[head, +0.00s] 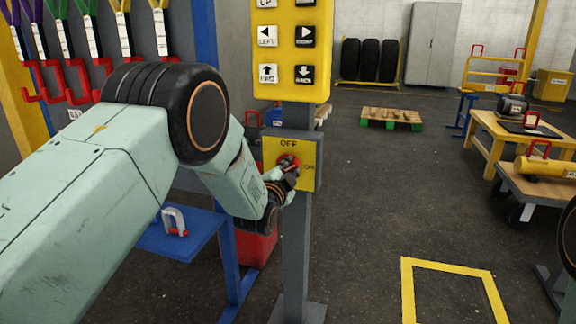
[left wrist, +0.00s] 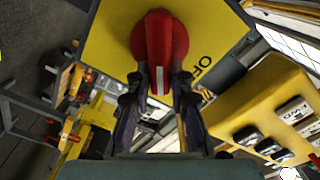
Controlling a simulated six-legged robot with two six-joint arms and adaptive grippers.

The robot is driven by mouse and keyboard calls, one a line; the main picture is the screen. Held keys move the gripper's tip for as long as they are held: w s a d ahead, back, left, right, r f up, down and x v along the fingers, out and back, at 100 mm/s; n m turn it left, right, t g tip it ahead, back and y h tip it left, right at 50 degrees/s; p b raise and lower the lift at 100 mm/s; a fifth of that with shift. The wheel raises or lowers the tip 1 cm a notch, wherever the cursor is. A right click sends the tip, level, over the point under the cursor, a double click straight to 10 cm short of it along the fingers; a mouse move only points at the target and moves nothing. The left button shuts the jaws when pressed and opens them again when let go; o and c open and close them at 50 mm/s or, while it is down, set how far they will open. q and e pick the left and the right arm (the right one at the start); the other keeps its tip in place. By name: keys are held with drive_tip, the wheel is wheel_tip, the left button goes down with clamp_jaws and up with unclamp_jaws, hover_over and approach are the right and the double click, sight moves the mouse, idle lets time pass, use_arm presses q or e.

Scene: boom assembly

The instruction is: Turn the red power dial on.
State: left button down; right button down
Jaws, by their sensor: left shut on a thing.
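The red power dial (head: 286,160) sits on a yellow panel (head: 308,150) fixed to a grey post. The panel reads OFF above the dial and ON to its right. My left gripper (head: 289,172) is at the dial and partly covers it. In the left wrist view, the dial (left wrist: 160,42) is large at the top middle, and my left gripper (left wrist: 159,84) is shut on its grip, one finger on each side. A white stripe shows on the dial between the fingers. I cannot tell which label it lines up with. My right gripper is out of view.
A yellow button box (head: 291,48) hangs on the post above the panel. A blue bench (head: 178,238) stands left of the post, with a red bin (head: 255,248) behind it. Wooden tables (head: 520,140) stand at the right. The floor between is open.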

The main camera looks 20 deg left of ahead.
use_arm(q)
drive_tip(key=m, duration=0.3)
drive_tip(key=shift+d+f+m, duration=0.25)
drive_tip(key=shift+f+m, duration=0.05)
drive_tip(key=shift+m, duration=0.1)
drive_tip(key=shift+f+m, duration=0.2)
drive_tip(key=shift+m, duration=0.65)
drive_tip(key=shift+f+m, duration=0.15)
drive_tip(key=shift+m, duration=0.7)
drive_tip(key=c, duration=1.2)
unclamp_jaws()
drive_tip(key=shift+s, duration=0.1)
drive_tip(key=s, duration=1.1)
drive_tip(key=shift+s+a, duration=0.2)
drive_tip(key=shift+s, duration=0.2)
